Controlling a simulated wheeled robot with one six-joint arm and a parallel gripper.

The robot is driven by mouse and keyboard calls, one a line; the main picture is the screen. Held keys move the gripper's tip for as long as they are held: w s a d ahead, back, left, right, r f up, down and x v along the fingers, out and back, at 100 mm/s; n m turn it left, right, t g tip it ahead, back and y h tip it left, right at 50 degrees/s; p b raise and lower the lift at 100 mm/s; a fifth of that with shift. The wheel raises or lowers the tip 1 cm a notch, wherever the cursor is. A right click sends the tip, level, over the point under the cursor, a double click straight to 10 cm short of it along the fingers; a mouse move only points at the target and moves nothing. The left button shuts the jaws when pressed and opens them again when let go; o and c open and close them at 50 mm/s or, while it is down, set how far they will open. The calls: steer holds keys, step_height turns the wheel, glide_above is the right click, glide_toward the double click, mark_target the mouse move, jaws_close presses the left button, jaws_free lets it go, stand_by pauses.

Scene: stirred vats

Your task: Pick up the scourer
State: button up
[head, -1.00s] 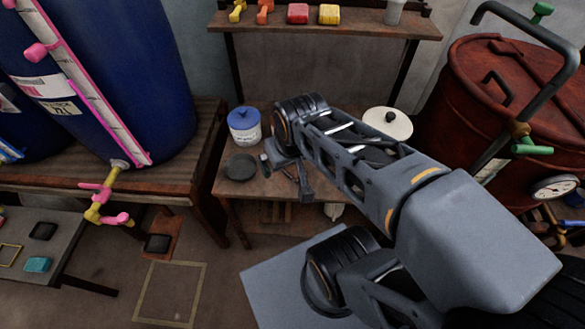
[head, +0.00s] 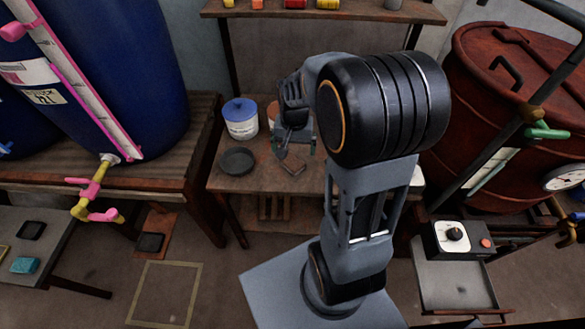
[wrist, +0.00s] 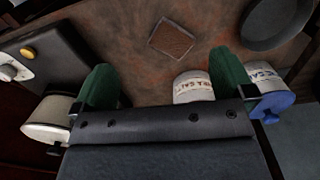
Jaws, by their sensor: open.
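A flat brown square pad, which looks like the scourer (head: 292,166), lies on the wooden table (head: 262,183), near its front middle. The wrist view shows the scourer (wrist: 171,40) lying flat, beyond the fingertips and roughly between them in the picture. My gripper (head: 293,148) is above the table, just behind the scourer in the head view. In the wrist view my gripper (wrist: 163,65) has its two green fingers wide apart with nothing between them touching either one. The scourer is apart from the fingers.
A blue-lidded jar (head: 241,122) stands left of my gripper, with an orange-lidded jar (head: 272,110) partly hidden beside it. A dark round dish (head: 237,161) lies left of the scourer. A shelf (head: 325,14) runs above the table's back.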

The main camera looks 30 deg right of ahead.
steer(key=w+d+f+m, duration=0.3)
steer(key=w+f+m, duration=0.1)
steer(key=w+m, duration=0.1)
steer(key=m, duration=0.4)
glide_above(292, 161)
step_height(292, 161, down, 6)
steer(key=shift+d+r+b, duration=0.1)
steer(key=shift+d+b, duration=0.05)
steer(key=shift+b, duration=0.25)
steer(key=shift+f, duration=3.15)
steer(key=shift+n, duration=0.3)
steer(key=shift+c, duration=0.3)
steer(key=c, duration=0.6)
steer(key=shift+c, duration=0.2)
steer(key=shift+r, duration=0.1)
